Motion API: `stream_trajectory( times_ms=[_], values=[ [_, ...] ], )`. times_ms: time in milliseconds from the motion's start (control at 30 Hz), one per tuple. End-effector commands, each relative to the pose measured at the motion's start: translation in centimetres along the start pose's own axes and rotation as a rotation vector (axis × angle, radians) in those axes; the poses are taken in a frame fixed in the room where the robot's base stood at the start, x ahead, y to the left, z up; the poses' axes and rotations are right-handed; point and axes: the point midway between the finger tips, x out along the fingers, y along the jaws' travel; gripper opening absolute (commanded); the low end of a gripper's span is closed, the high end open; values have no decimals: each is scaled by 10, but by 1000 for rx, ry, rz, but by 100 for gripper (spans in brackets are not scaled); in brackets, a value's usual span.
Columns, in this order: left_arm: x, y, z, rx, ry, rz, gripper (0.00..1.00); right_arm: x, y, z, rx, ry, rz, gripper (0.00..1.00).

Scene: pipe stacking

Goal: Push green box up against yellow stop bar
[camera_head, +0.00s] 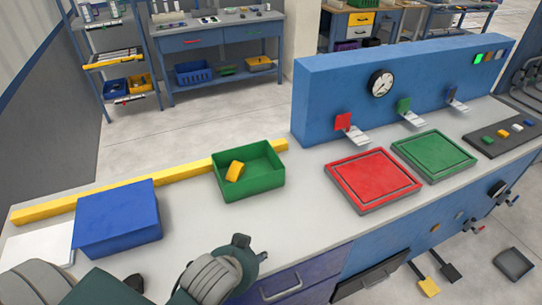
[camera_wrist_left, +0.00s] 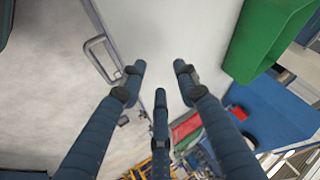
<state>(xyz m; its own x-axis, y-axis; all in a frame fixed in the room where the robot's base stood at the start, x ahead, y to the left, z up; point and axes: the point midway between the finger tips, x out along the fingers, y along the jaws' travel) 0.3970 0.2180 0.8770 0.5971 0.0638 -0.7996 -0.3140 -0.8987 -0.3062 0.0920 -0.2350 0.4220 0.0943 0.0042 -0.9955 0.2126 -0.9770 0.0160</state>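The green box (camera_head: 262,183) is an open bin on the grey counter, with a yellow block (camera_head: 235,171) inside. It stands in front of the yellow stop bar (camera_head: 150,181), near the bar's right end. Its back wall hides the bar there, so I cannot tell whether they touch. My left gripper (camera_head: 248,252) is nearer the counter's front edge than the green box, apart from it. In the left wrist view its fingers (camera_wrist_left: 158,68) are spread with nothing between them, and the green box (camera_wrist_left: 268,38) is at upper right. My right gripper is not in view.
A blue box (camera_head: 118,220) stands left along the bar, beside a white sheet (camera_head: 40,245). A red pad (camera_head: 373,180) and a green pad (camera_head: 433,156) lie to the right, before a blue panel (camera_head: 340,95). Counter between blue and green boxes is clear.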

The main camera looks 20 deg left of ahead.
Motion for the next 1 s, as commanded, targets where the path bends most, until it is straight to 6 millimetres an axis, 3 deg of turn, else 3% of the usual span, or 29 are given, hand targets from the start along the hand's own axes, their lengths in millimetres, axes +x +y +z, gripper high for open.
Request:
stream_trajectory(
  times_ms=[100,367,400,767,867,1000],
  values=[
    [-14,21,37,-106,-104,71,31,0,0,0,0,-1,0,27],
    [-49,59,98,-283,-304,186,31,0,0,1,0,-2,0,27],
    [-31,63,102,-277,-305,184,31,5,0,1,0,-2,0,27],
    [71,98,153,-264,-340,195,31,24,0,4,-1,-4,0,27],
    [104,112,176,-260,-354,200,31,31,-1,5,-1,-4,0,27],
    [157,137,224,-253,-379,207,31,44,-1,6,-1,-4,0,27]
  ],
)
